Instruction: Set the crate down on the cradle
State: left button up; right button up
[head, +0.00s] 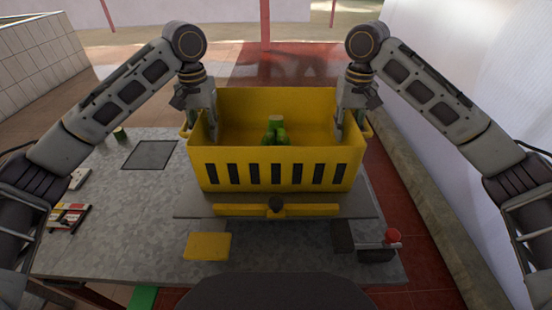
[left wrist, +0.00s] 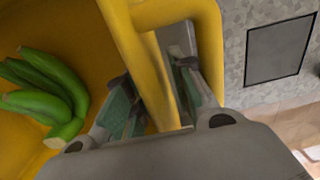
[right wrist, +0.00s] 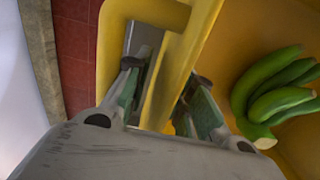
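The yellow crate (head: 275,160) is upright in the middle of the head view, with slots along its front wall and green bananas (head: 275,135) inside. My left gripper (head: 212,130) is shut on its left side rim; the left wrist view shows yellow rim (left wrist: 155,75) between the fingers. My right gripper (head: 341,125) is shut on the right side rim, also seen between the fingers in the right wrist view (right wrist: 170,80). A grey plate with a yellow front bar, seemingly the cradle (head: 195,207), lies beneath the crate. The crate hides most of it; whether they touch cannot be told.
The grey table (head: 130,220) carries a dark square (head: 150,154), a yellow pad (head: 207,246) and small packets (head: 68,217) at left. A white wall (head: 480,70) rises on the right.

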pick_arm(q)
jog(key=shift+r, duration=0.2)
pick_arm(e)
jog(key=shift+r, duration=0.2)
